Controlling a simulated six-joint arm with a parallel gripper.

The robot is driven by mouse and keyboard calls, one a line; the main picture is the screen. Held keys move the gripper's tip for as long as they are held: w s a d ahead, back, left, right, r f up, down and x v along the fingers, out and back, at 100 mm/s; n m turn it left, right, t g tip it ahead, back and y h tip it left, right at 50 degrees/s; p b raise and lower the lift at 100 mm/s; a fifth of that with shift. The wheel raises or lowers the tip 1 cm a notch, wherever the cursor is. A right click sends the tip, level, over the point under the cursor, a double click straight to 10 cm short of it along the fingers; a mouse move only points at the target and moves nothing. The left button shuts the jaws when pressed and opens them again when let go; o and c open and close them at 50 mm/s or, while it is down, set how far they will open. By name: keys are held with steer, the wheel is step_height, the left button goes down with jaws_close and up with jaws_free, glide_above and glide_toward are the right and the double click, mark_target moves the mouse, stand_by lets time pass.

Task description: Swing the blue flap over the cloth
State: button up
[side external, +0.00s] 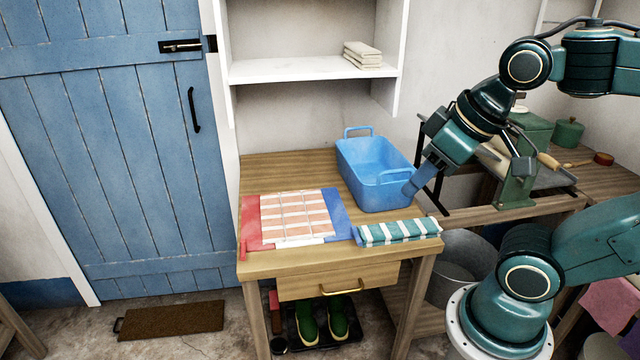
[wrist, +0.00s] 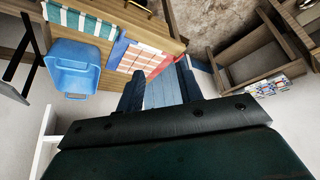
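The blue flap (side external: 338,214) lies flat at the right side of a folding board on the table, and it shows in the wrist view (wrist: 118,52). The cloth (side external: 293,216), striped orange and white, lies spread on the board between the blue flap and the red flap (side external: 250,222). The cloth also shows in the wrist view (wrist: 139,59). My gripper (side external: 412,188) is above the right part of the table, by the basin and apart from the flap. In the wrist view its fingers (wrist: 160,72) are apart with nothing between them.
A blue basin (side external: 372,172) stands behind the board, right of centre. A rolled green-and-white striped cloth (side external: 398,231) lies right of the blue flap at the table's front. A white shelf (side external: 310,68) hangs above the table. The back left tabletop (side external: 285,170) is clear.

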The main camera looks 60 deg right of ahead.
steer(key=shift+c, duration=0.3)
steer(key=m+g+h, duration=0.2)
steer(key=m+g, duration=0.5)
steer(key=m, duration=0.2)
glide_above(357, 236)
steer(key=w+a, duration=0.2)
steer(key=w+a+x, duration=0.1)
steer(key=x, duration=0.6)
steer(key=w+a+f+x, duration=0.1)
steer(key=a+x, duration=0.1)
steer(key=x, duration=0.6)
steer(key=shift+d+r, duration=0.15)
steer(key=shift+r, duration=0.25)
steer(key=shift+f, duration=0.15)
steer(key=x, duration=1.3)
steer(key=shift+s+f, duration=0.15)
steer(key=shift+f, duration=0.1)
jaws_close()
